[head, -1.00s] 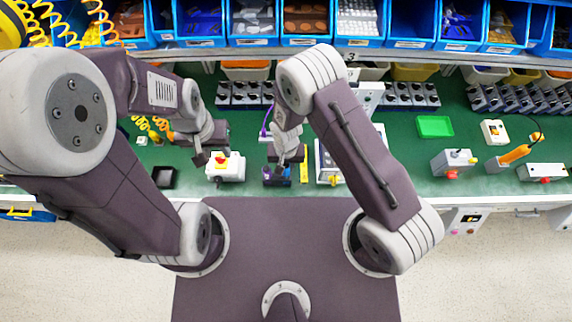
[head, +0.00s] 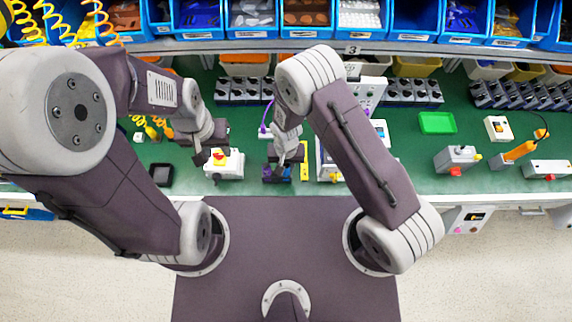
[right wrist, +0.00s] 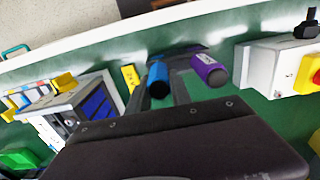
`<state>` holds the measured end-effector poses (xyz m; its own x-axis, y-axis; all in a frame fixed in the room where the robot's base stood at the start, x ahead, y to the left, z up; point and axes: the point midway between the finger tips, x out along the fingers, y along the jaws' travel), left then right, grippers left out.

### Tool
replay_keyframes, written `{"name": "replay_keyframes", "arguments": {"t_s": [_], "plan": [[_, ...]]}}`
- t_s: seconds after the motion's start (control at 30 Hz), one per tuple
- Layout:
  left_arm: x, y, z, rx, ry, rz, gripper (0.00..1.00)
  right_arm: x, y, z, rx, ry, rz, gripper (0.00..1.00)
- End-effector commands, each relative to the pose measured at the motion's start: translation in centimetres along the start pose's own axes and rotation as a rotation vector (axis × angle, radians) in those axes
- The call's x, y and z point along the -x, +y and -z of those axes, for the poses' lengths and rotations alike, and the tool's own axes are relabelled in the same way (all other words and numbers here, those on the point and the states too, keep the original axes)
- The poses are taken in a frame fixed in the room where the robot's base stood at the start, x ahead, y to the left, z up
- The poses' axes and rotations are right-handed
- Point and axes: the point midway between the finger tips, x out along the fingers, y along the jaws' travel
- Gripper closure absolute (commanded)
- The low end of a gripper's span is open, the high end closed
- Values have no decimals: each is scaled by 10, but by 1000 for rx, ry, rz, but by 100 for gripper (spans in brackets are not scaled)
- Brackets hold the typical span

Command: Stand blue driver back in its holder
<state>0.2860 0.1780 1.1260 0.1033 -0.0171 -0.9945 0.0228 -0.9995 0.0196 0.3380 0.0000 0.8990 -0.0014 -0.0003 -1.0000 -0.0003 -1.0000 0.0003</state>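The blue driver (right wrist: 159,82) stands with its handle end facing the camera in the right wrist view, just beyond my right gripper (right wrist: 161,96). Dark finger shapes lie on both sides of the handle; whether they touch it is unclear. A purple-handled driver (right wrist: 208,70) stands beside it. A dark holder lies around the drivers, mostly hidden, and its slots cannot be made out. In the head view my right gripper (head: 285,158) is low over this spot at the bench's front. My left gripper (head: 202,158) hangs beside a white box with a red-and-yellow switch (head: 221,162); its opening is unclear.
A yellow piece (head: 304,165) and a white-and-grey device (head: 327,165) stand close to the right of my right gripper. Rows of dark switches (head: 413,92) and blue bins (head: 415,20) line the back. Green bench top (head: 415,160) is free further right.

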Motion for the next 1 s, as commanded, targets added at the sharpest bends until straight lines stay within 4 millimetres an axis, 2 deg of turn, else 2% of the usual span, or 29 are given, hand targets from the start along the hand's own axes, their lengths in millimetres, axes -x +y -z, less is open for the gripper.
{"name": "replay_keyframes", "arguments": {"t_s": [0.03, 0.07, 0.1, 0.47, 0.57, 0.8, 1.0], "plan": [[0, 0, 0, 0, 0, 0, 64, 0, 0, 0, 0, 0, 0, 61], [0, 0, 0, 0, 0, 0, 64, 1, 0, 0, 0, 0, 0, 53], [0, 0, 0, 0, 0, 0, 64, 1, 0, 0, 0, 0, 0, 50], [-1, 0, 0, 0, 0, 0, 64, 5, -1, 1, 0, 2, 2, 50], [-5, 0, 0, 0, 0, 0, 64, 18, -1, 1, 0, 4, 2, 50], [-15, 0, -2, 0, 0, 0, 64, 64, -1, 1, 0, 4, 3, 50], [-17, 0, -2, 0, 0, 0, 64, 88, 0, 0, 0, 2, 1, 50]]}}
